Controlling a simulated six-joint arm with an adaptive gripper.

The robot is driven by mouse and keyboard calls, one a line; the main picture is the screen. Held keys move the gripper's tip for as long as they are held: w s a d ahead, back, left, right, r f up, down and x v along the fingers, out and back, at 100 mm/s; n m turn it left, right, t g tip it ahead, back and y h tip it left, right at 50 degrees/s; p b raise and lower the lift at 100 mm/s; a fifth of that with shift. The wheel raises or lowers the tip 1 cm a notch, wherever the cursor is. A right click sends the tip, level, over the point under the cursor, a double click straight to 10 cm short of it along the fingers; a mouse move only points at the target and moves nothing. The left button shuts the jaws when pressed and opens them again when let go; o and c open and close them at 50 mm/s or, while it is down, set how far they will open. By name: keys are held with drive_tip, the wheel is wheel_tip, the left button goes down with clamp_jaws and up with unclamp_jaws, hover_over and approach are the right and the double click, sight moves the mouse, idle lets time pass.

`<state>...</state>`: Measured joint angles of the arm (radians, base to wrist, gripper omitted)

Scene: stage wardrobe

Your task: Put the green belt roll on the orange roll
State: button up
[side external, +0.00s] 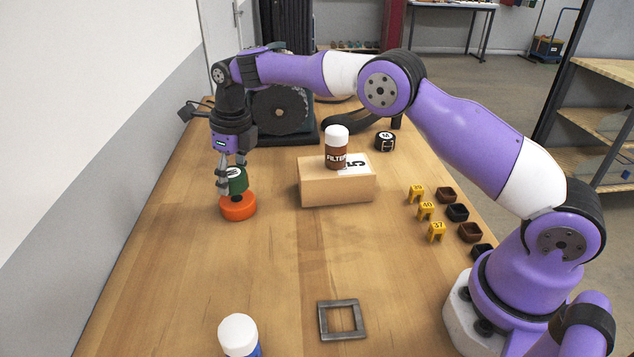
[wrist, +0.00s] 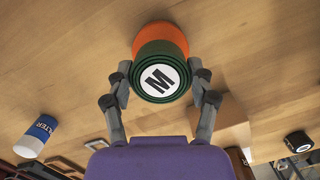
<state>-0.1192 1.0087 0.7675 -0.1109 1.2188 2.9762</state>
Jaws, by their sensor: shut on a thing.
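The green belt roll (side external: 237,180) has a white top label marked M, which faces the camera in the wrist view (wrist: 160,78). The orange roll (side external: 238,207) lies flat on the wooden table and also shows behind the green roll in the wrist view (wrist: 160,36). My gripper (side external: 233,178) points down and is shut on the green roll, with a finger at each side of it. The green roll is upright, directly above the orange roll. I cannot tell whether the two rolls touch or a thin gap is left between them.
A wooden block (side external: 336,190) carries a brown FILTER bottle (side external: 336,150). A black roll (side external: 385,141) stands behind it. Yellow number tags (side external: 426,210) and small dark trays (side external: 458,212) are at the right. A grey square frame (side external: 341,320) and a white-capped blue bottle (side external: 238,335) are in front.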

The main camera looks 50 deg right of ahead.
drive_tip(key=shift+f, duration=1.25)
drive_tip(key=shift+f, duration=0.15)
drive_tip(key=o, duration=1.2)
